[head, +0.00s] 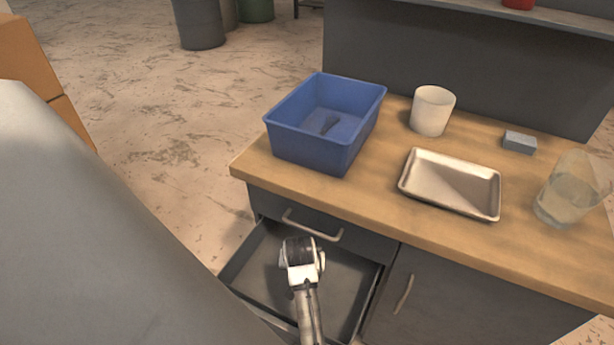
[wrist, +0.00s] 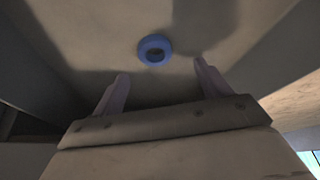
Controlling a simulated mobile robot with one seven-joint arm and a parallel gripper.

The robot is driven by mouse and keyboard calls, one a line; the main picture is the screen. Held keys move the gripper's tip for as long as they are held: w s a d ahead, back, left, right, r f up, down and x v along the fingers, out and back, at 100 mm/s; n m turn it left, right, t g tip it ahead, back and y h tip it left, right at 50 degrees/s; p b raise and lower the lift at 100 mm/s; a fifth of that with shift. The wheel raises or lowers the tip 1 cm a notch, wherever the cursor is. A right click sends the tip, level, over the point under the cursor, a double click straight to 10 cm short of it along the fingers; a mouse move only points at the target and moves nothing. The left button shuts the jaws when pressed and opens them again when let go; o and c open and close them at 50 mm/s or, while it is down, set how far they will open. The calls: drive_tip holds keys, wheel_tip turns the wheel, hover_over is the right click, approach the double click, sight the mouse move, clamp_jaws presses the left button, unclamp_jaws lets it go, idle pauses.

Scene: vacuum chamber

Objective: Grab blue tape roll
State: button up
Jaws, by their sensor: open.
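The blue tape roll (wrist: 155,50) shows in the wrist view as a small blue ring with a dark centre. It lies on the floor of the open drawer, ahead of my fingertips and roughly centred between them. My gripper (wrist: 161,80) is open and empty, with its two fingers apart. In the head view my gripper (head: 300,250) is over the open drawer (head: 345,285), below the tabletop's edge. The tape roll cannot be made out in the head view.
Above the drawer is a wooden tabletop (head: 390,215). On it stand a blue bin (head: 305,148) with a dark item inside, a white cup (head: 432,110), a metal tray (head: 450,183), a grey block (head: 519,142) and a clear glass (head: 570,190). The drawer walls are close around my gripper.

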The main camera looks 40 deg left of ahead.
drive_tip(key=shift+d+p+x, duration=0.2)
drive_tip(key=shift+p+x, duration=0.05)
drive_tip(key=shift+x, duration=1.35)
drive_tip(key=shift+d+p+x, duration=0.2)
drive_tip(key=shift+x, duration=1.45)
drive_tip(key=shift+w, duration=0.1)
drive_tip(key=c, duration=1.1)
drive_tip(key=shift+o, duration=0.2)
